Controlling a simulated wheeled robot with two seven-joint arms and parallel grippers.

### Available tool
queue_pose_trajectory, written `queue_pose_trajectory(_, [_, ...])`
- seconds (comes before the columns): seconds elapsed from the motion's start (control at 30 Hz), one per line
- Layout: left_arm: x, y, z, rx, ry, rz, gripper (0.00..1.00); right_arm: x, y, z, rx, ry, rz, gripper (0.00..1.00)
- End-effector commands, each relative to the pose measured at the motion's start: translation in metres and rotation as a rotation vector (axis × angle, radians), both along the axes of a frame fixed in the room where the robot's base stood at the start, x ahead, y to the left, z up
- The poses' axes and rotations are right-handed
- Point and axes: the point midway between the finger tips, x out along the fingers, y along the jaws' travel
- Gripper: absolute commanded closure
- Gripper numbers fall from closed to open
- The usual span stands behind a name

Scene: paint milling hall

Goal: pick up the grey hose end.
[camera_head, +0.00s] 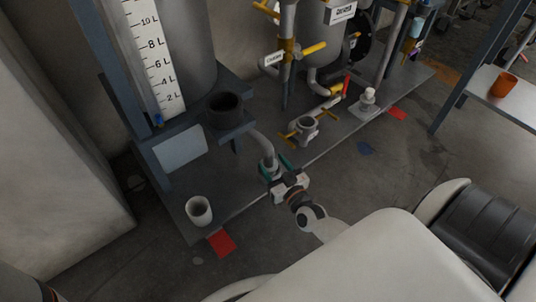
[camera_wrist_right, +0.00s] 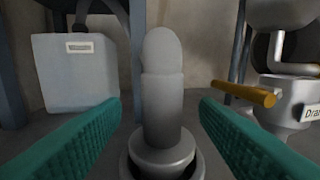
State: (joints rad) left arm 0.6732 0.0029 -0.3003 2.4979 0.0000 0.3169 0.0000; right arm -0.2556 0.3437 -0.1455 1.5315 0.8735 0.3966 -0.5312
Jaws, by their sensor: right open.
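The grey hose end (camera_head: 266,157) stands at the front edge of the low metal platform, with the grey hose curving down to it from the left. In the right wrist view the hose end (camera_wrist_right: 162,95) is an upright grey cylinder with a rounded top and a wider stepped collar below. My right gripper (camera_head: 277,166) is open, its teal fingers pointing at the hose end. In the wrist view the fingers show left and right of the hose end with gaps on both sides. The foot of the hose end is partly cut off there. My left gripper is not in view.
A white cup (camera_head: 199,211) stands on the platform at front left. A valve with yellow handles (camera_head: 306,127) stands right of the hose end. An orange cup (camera_head: 503,85) is on a side table.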

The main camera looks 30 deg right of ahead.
Motion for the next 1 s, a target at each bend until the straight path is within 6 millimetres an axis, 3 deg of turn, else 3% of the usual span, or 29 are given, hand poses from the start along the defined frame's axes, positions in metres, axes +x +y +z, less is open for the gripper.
queue_pose_trajectory(0.4, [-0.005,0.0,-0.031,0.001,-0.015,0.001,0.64,0.048,-0.006,0.0,0.001,-0.003,-0.001,0.45])
queue_pose_trajectory(0.7, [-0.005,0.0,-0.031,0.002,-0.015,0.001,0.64,0.054,-0.006,0.003,0.0,0.001,0.0,0.45])
queue_pose_trajectory(1.0, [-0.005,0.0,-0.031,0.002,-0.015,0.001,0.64,0.053,-0.006,0.003,0.0,0.001,0.0,0.92])
